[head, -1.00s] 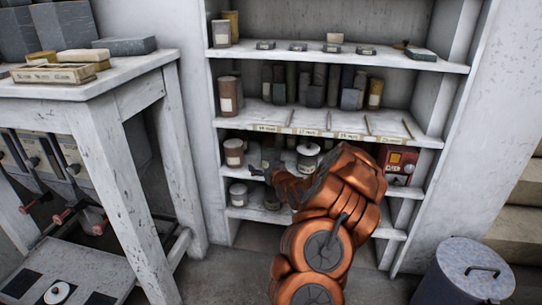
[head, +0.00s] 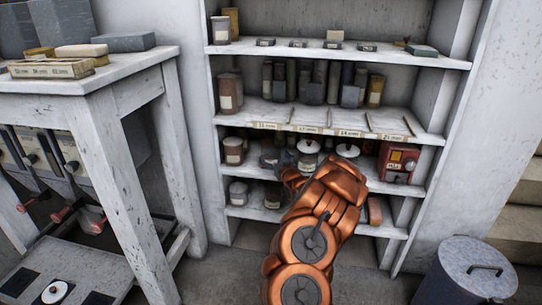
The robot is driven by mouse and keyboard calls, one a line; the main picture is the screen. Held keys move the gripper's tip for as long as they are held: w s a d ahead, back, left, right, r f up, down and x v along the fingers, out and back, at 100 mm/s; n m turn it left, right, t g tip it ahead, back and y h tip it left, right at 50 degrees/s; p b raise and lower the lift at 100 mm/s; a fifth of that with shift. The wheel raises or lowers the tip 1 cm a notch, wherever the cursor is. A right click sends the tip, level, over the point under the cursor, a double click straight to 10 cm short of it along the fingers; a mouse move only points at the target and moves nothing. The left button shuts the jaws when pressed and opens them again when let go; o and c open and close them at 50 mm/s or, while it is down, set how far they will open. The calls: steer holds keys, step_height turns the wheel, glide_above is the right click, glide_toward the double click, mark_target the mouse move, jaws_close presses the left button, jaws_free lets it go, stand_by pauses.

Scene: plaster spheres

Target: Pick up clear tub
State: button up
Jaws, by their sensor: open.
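My gripper (head: 277,160) is a small dark shape at the third shelf level of the white shelf unit, largely blended with dark items behind it. Its jaws are open, and I see nothing held. A pale-lidded tub (head: 308,147) stands on that shelf just right of the gripper; its lower part is hidden by my arm. Another pale lid (head: 347,151) shows farther right, also partly covered by the arm. I cannot tell which container is the clear tub. A brown labelled jar (head: 234,150) stands left of the gripper, apart from it.
The shelf unit (head: 430,137) has uprights and boards close around the gripper. A red box (head: 397,162) stands on the right of the same shelf. Jars (head: 238,192) stand on the shelf below. A white workbench (head: 110,82) is left, a metal bin (head: 470,270) right.

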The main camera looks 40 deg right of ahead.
steer(key=shift+x, duration=1.35)
steer(key=c, duration=1.1)
